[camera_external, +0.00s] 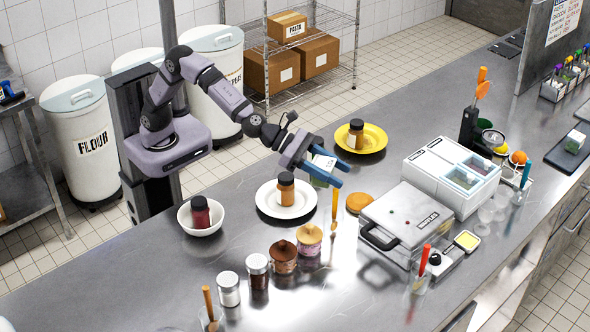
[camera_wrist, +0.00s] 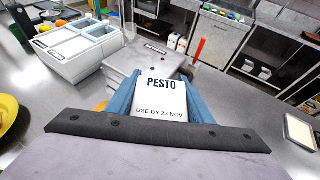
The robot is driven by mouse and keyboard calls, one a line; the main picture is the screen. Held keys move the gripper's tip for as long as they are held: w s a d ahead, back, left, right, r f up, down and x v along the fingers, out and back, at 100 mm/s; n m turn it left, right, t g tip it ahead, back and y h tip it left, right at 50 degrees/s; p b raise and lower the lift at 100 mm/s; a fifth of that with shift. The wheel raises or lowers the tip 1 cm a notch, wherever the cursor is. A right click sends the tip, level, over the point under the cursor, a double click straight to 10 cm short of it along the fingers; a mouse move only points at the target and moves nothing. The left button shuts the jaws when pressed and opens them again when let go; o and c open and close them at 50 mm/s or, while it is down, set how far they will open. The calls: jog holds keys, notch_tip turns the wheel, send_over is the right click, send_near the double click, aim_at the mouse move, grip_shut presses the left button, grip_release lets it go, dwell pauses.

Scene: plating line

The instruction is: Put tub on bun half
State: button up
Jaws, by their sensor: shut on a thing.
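My gripper (camera_external: 336,172) is shut on a tub (camera_external: 321,166) and holds it above the counter, between the white plate and the yellow plate. In the wrist view the tub (camera_wrist: 161,98) sits between the blue fingers, with a white label reading PESTO and USE BY 23 NOV. The bun half (camera_external: 360,202) is a flat orange-brown round on the counter, just left of the press, below and right of my gripper in the external view. In the wrist view only a sliver of orange (camera_wrist: 100,107) shows beside the left finger, probably the bun half.
A white plate (camera_external: 267,207) and a yellow plate (camera_external: 375,139) each carry a jar; a white bowl (camera_external: 190,230) holds another. A spatula with a yellow handle (camera_external: 334,204) stands near the bun half. The grey press (camera_external: 408,218) and white cooler (camera_external: 430,180) stand to its right.

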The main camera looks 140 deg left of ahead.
jog(key=a+r+p, duration=0.1)
jog(key=a, duration=0.4)
jog(key=n+g+y, duration=0.2)
jog(key=n+y, duration=0.1)
send_over(367, 199)
jog(key=w+a, duration=0.1)
jog(key=shift+f, duration=7.2)
jog(key=shift+f+b, duration=0.25)
jog(key=shift+b, duration=0.15)
jog(key=o, duration=0.9)
jog(key=shift+c, duration=0.2)
jog(key=shift+r+p, duration=0.3)
jog(key=shift+p, duration=0.1)
jog(key=shift+s+d+r+b, duration=0.1)
jog(key=shift+s+d+b, duration=0.35)
jog(key=shift+b, duration=0.15)
jog(key=b+v, duration=0.4)
jog(key=v, duration=0.6)
jog(key=shift+d+r, duration=0.25)
jog(key=shift+r, duration=0.05)
